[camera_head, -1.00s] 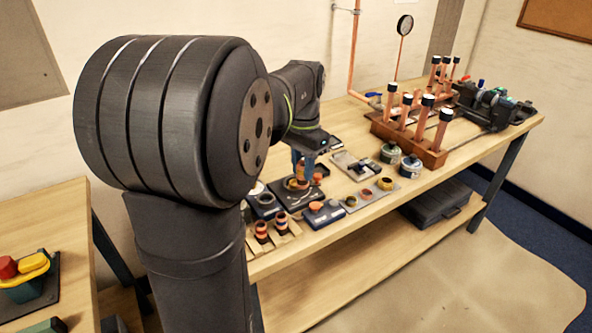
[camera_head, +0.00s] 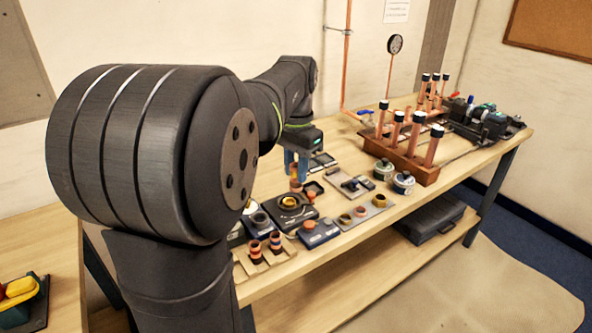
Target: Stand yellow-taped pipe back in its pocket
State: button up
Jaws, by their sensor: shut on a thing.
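My gripper (camera_head: 297,168), with blue fingers, points down over the left half of the bench, just behind a black fixture (camera_head: 287,214) with a yellow ring on it. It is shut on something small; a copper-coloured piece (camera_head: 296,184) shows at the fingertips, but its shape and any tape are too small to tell. A wooden rack (camera_head: 400,165) further right holds several upright copper pipes (camera_head: 414,135) with dark ends. I make out no yellow tape on them, and I cannot tell which pocket is empty.
Two banded rings (camera_head: 275,241) stand on a wooden holder at the front left. Black clamps (camera_head: 487,121) stand at the far right.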

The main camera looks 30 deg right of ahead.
jog(key=shift+w+a+f+n, duration=0.2)
jog(key=shift+a+f+n, duration=0.55)
jog(key=shift+a+f, duration=2.15)
jog(key=shift+w+a+f+n, duration=0.15)
jog(key=shift+a+f+n, duration=0.55)
jog(key=shift+a+f, duration=2.1)
jog(key=shift+w+a+f+n, duration=0.2)
jog(key=shift+a+f+n, duration=0.55)
jog(key=shift+a+f, duration=2.15)
jog(key=shift+f, duration=1.25)
jog(key=o, duration=1.5)
jog(key=shift+c, duration=0.2)
